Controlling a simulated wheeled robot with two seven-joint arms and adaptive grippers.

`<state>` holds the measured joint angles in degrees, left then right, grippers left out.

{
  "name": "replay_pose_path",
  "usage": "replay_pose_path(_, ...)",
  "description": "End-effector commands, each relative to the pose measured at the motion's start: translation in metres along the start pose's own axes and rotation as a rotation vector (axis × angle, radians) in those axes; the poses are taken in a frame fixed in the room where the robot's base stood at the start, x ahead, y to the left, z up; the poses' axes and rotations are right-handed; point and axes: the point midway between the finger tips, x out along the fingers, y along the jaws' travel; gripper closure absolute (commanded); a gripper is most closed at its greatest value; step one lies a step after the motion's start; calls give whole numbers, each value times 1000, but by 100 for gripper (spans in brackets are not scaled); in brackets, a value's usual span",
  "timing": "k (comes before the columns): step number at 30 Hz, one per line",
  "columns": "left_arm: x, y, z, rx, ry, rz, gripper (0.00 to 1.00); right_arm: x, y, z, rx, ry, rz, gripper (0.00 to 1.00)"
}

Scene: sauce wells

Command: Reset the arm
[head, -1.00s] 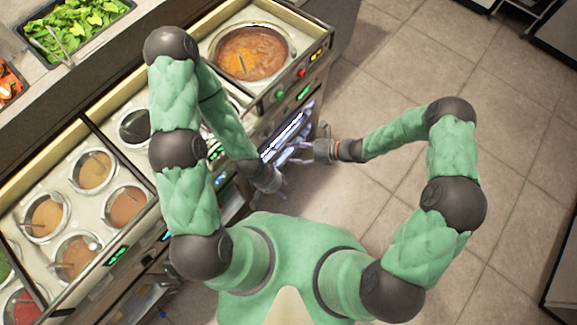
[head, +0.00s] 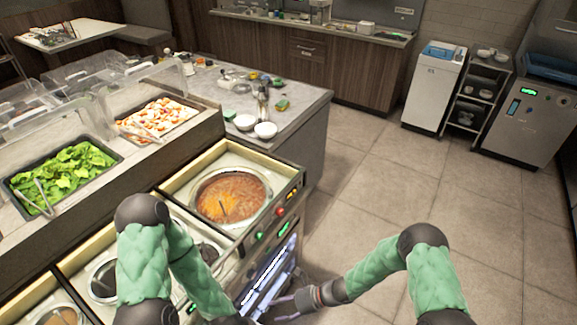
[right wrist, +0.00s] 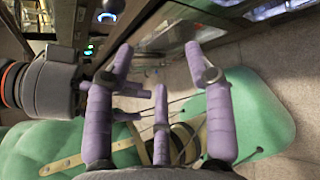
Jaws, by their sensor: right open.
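My right gripper (head: 283,306) is at the bottom middle of the head view, beside the counter's front panel. It is open and empty. In the right wrist view its purple fingers (right wrist: 159,75) stand apart with nothing between them. My left arm reaches down at the lower left of the head view, and its gripper is cut off there. In the right wrist view, part of my left gripper (right wrist: 122,104) shows close by at the left, partly hidden behind a right finger. I cannot tell whether it is open or shut.
A round soup well (head: 231,196) sits in the serving counter ahead. A tray of greens (head: 66,176) and a topping tray (head: 157,119) lie behind it at the left. White bowls (head: 265,130) stand on a grey counter. The tiled floor (head: 375,180) at the right is clear.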

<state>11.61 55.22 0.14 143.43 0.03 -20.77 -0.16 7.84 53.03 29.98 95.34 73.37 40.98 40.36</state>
Motion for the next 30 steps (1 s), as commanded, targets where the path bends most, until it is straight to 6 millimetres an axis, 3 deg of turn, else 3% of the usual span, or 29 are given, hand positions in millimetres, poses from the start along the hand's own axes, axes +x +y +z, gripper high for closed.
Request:
replay_pose_path(5, 0, 0, 0, 0, 0, 0, 49, -2, 4, -9, -34, 35, 6, 46)
replay_pose_path(8, 0, 0, 0, 0, 0, 0, 49, -8, 15, -34, -139, 134, 21, 46)
replay_pose_path(15, 0, 0, 0, 0, 0, 0, 49, -51, 44, -121, -670, 495, 113, 46)
replay_pose_path(18, 0, 0, 0, 0, 0, 0, 49, -72, 48, -144, -933, 614, 155, 46)
replay_pose_path(23, 0, 0, 0, 0, 0, 0, 49, -99, 48, -156, -1354, 743, 202, 46)
replay_pose_path(30, 0, 0, 0, 0, 0, 0, 49, -112, 51, -144, -1762, 807, 211, 46)
